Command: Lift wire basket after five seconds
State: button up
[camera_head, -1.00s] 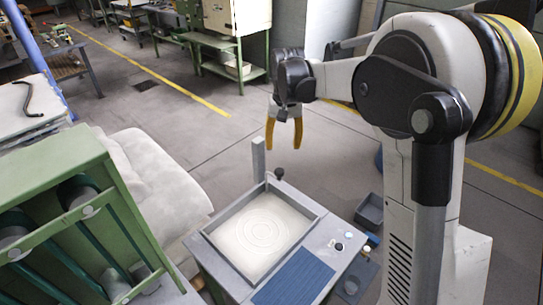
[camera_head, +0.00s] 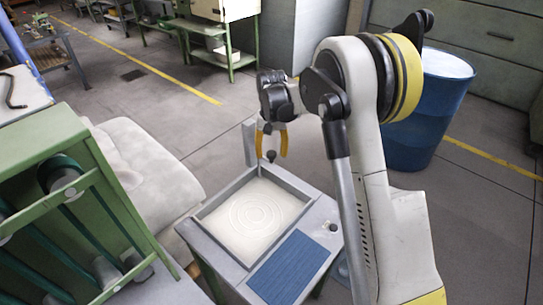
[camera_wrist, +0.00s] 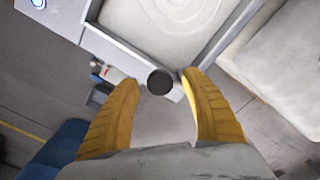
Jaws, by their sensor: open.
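I cannot make out a wire basket in either view. My gripper (camera_head: 271,154) has yellow fingers and points down behind the far end of a grey machine (camera_head: 291,270). It is open in the wrist view (camera_wrist: 158,80), with a wide gap between the fingers. A dark round knob (camera_wrist: 160,82) appears in this gap, near the tips; it also shows in the head view (camera_head: 271,157). Whether the fingers touch the knob, I cannot tell. Nothing is clearly held.
The grey machine has a tray with a pale, ring-marked surface (camera_head: 250,220) and an upright post (camera_head: 249,142). A green-framed machine (camera_head: 90,200) stands left, beside a pale covered block (camera_head: 145,175). A blue barrel (camera_head: 425,110) is at the right. Open floor (camera_head: 160,120) lies behind.

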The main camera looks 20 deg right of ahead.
jog(key=shift+f, duration=0.2)
jog(key=shift+c, duration=0.5)
grip_shut()
notch_tip(320, 180, up, 11)
jog(key=p, duration=0.5)
jog(key=shift+f+p, duration=0.15)
jog(key=shift+p, duration=0.25)
jog(key=shift+o, duration=0.5)
grip_release()
notch_tip(320, 180, up, 12)
